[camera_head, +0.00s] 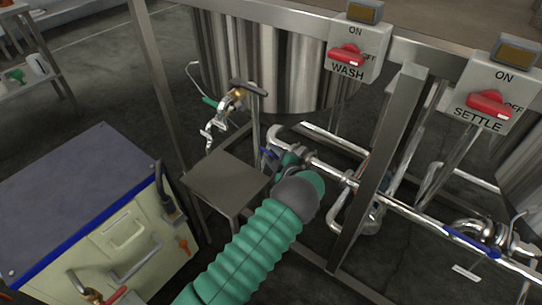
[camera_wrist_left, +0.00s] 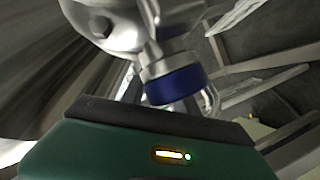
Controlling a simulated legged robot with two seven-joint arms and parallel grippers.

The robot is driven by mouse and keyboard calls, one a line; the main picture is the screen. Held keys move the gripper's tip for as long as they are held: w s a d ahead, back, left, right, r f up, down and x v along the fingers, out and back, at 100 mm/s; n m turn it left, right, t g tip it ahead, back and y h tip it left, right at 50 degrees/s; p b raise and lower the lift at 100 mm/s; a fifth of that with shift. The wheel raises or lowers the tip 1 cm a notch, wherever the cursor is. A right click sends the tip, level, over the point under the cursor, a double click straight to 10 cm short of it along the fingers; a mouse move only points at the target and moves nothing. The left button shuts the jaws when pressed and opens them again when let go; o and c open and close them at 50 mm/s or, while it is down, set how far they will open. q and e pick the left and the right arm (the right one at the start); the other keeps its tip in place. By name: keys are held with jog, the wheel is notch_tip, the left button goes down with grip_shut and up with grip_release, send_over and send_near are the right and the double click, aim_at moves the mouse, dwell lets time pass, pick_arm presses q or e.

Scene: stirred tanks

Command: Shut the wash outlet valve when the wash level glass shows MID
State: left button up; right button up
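The wash tank (camera_head: 270,62) is a large steel vessel behind the frame. A pipe with a small blue handle (camera_head: 270,154) runs below its right side; I cannot tell whether this is the wash outlet valve or how its handle is set. My left gripper (camera_head: 285,158) is right at this handle; touching or apart is not clear, and its fingers are too small and partly hidden to read. In the left wrist view a blue-banded metal fitting (camera_wrist_left: 173,85) stands just beyond the gripper's dark edge (camera_wrist_left: 150,118). I cannot make out the wash level glass or its reading. My right gripper is not in view.
A WASH switch box (camera_head: 350,55) and a SETTLE switch box (camera_head: 492,95), both with red knobs, hang on the steel rail. A small grey platform (camera_head: 226,182) is left of the gripper. A cream cabinet (camera_head: 130,235) stands lower left. A frame post (camera_head: 380,165) stands right.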

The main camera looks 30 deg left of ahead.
pick_arm(q)
grip_shut()
jog(key=shift+s+f, duration=0.1)
jog(key=shift+f, duration=0.05)
dwell(1.1)
